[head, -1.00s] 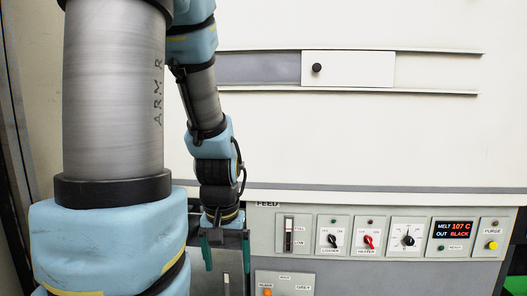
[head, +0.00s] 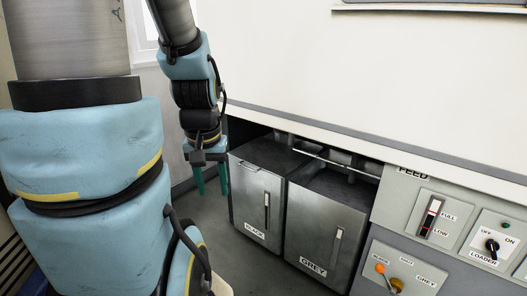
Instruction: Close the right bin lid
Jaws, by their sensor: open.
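The right bin (head: 318,240), a grey metal box labelled GREY, stands under the white machine's overhang. Its top looks dark, and a thin pale bar (head: 325,160) crosses behind it in the shade. I cannot clearly tell its lid from the recess or how far the lid is raised. The left bin (head: 258,212), labelled BLACK, stands beside it with a dark, flat-looking top and a small handle at its front edge.
The control panel (head: 450,225) with a FEED slider and knobs adjoins the right bin on its right. The white overhang (head: 320,138) sits low above the bins. Grey floor (head: 215,245) is clear in front of the left bin.

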